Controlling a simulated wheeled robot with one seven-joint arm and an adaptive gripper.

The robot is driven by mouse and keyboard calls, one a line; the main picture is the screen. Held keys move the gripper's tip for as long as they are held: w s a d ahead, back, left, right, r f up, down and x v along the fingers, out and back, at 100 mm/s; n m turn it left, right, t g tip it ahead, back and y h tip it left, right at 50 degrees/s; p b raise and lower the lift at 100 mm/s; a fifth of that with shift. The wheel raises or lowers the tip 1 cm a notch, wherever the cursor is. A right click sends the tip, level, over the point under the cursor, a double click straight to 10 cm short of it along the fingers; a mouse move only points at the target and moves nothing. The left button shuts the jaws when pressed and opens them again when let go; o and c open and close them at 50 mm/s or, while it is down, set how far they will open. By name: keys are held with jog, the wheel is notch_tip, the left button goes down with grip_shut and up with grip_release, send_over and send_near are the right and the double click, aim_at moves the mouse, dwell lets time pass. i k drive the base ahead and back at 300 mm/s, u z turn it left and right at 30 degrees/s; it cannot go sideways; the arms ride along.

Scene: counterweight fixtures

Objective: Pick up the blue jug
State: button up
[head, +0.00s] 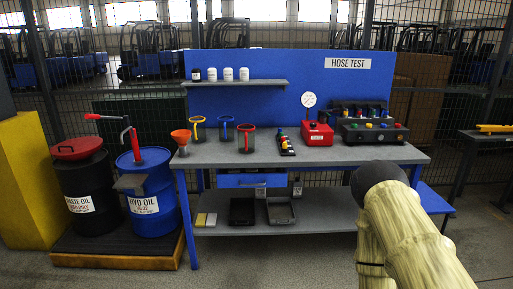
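A small jug with a blue rim (226,128) stands upright on the grey workbench top (215,157), towards its left part. A jug with a yellow rim (198,129) stands to its left, and a jug with a red rim (246,138) stands to its right, a little nearer. My arm shows at the lower right, in front of the bench's right end. My gripper is not in view.
An orange funnel (181,140) stands at the bench's left edge. Right of the jugs are a connector strip (285,144), a red gauge box (317,136) and a control panel (375,132). A shelf (235,83) with bottles hangs above. Drums stand left of the bench.

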aim_at(226, 123)
jog(key=u, duration=0.15)
jog(key=i, duration=1.65)
jog(key=u, duration=0.25)
